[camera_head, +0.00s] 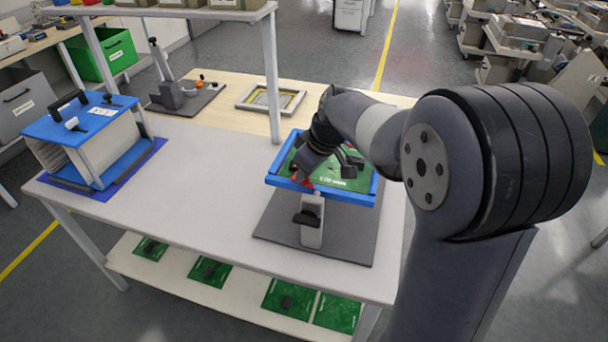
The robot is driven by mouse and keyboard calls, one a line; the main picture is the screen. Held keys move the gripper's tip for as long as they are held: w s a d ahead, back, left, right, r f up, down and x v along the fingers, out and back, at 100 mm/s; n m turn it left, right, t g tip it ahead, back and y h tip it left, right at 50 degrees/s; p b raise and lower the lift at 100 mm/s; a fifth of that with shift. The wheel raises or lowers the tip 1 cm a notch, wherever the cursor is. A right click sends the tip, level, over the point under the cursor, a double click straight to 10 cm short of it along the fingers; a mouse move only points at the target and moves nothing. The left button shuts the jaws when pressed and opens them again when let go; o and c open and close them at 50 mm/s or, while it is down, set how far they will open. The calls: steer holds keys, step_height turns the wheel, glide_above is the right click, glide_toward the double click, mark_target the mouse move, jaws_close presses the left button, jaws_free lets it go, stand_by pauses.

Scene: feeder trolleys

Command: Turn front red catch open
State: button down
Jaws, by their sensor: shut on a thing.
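The front red catch (306,183) sits at the front edge of a blue frame (340,199) that holds a green board (345,179). The frame rests raised on a grey stand (312,226) with a dark lever. My gripper (301,177) reaches down from the right to the frame's front left and is shut on the red catch. My gripper hides part of the catch, so its exact angle cannot be told. My wrist hides part of the board and the frame's back.
A blue-topped box (82,119) stands on the table's left. A grey stand with an upright arm (172,93) and a yellow-grey frame (270,98) lie at the back. A shelf post (271,80) rises behind my gripper. The table's middle (205,165) is clear.

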steer(key=shift+w+n+g+y+b, duration=0.1)
steer(key=shift+n+g+y+b, duration=0.35)
steer(key=shift+n, duration=1.55)
steer(key=c, duration=1.5)
jaws_free()
steer(key=shift+c, duration=0.2)
steer(key=shift+d+r, duration=0.1)
steer(key=v, duration=1)
steer(key=shift+r, duration=0.3)
